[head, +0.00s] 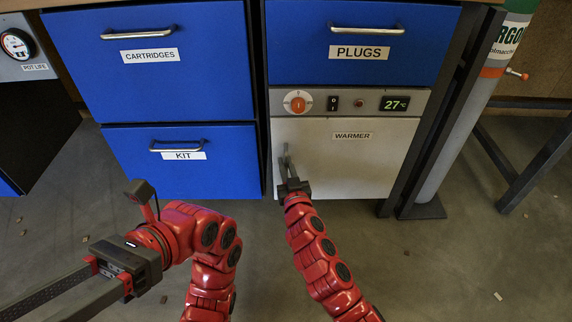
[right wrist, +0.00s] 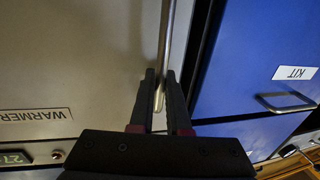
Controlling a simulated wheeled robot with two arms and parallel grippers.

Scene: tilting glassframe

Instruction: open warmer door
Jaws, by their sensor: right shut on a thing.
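The warmer door (head: 350,165) is a light grey panel labelled WARMER, lying flush in the cabinet front, closed. It also fills the left of the right wrist view (right wrist: 70,60). Its slim vertical metal handle (right wrist: 166,40) is near the door's left edge in the head view. My right gripper (head: 286,165) is at this handle, its fingers (right wrist: 160,95) on either side of the bar's end, shut on it. In the head view the fingers hide most of the handle. My left gripper (head: 52,298) is at the lower left, fingers apart and empty, away from the cabinets.
Above the door is a control panel with a red knob (head: 298,102) and a 27°C display (head: 395,104). A blue KIT drawer (head: 180,175) is close left of the handle; a PLUGS drawer (head: 362,20) is above. A gas cylinder (head: 460,120) stands right. The floor in front is mostly clear.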

